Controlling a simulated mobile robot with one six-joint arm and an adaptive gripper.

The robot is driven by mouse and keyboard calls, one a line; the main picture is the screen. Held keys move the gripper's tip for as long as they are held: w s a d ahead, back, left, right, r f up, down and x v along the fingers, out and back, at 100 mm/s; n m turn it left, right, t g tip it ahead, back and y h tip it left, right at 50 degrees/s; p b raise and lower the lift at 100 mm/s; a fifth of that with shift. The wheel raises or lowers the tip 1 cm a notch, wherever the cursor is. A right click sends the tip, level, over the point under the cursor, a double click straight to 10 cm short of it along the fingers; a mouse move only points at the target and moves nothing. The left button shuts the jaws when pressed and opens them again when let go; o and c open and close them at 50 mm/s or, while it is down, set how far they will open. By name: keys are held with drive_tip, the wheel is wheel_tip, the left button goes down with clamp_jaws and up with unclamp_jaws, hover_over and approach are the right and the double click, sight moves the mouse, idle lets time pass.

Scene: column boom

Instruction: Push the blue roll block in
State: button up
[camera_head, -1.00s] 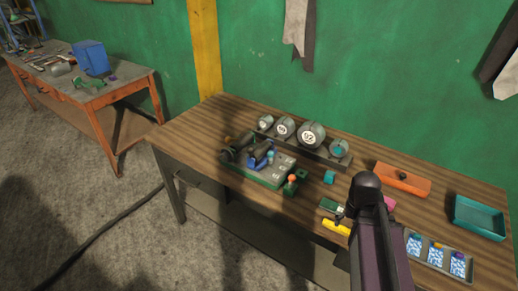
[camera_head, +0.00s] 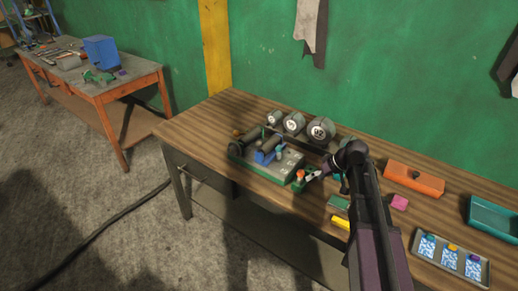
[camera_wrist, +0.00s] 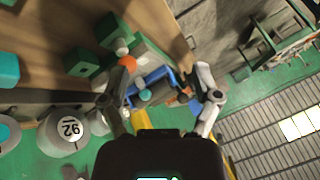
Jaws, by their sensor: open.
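The blue roll block (camera_head: 267,156) sits on the grey-green machine base (camera_head: 285,167) near the front left of the wooden bench. A dark roller lies against it. In the wrist view the blue block (camera_wrist: 152,78) shows between and beyond my fingers, partly covered. My gripper (camera_head: 314,174) is open and empty, low over the bench at the right end of the base, close to the orange ball knob (camera_head: 300,175). In the wrist view my open gripper (camera_wrist: 163,88) has the orange knob (camera_wrist: 127,62) near its left finger. I cannot tell whether they touch.
Round numbered weights (camera_head: 320,130) stand in a row behind the base. The bench's left end is clear.

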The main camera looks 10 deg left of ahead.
sight(259, 143)
drive_tip(key=w+a+r+n+y+b, duration=0.3)
drive_tip(key=w+a+n+y, duration=0.3)
drive_tip(key=w+a, duration=0.5)
drive_tip(key=w+r, duration=0.1)
drive_tip(key=w, duration=0.2)
drive_tip(key=shift+a+r+t, duration=0.15)
drive_tip(key=shift+a+t, duration=0.15)
drive_tip(key=shift+a, duration=0.05)
drive_tip(key=b+x, duration=0.5)
drive_tip(key=x, duration=0.8)
drive_tip(key=shift+a, duration=0.45)
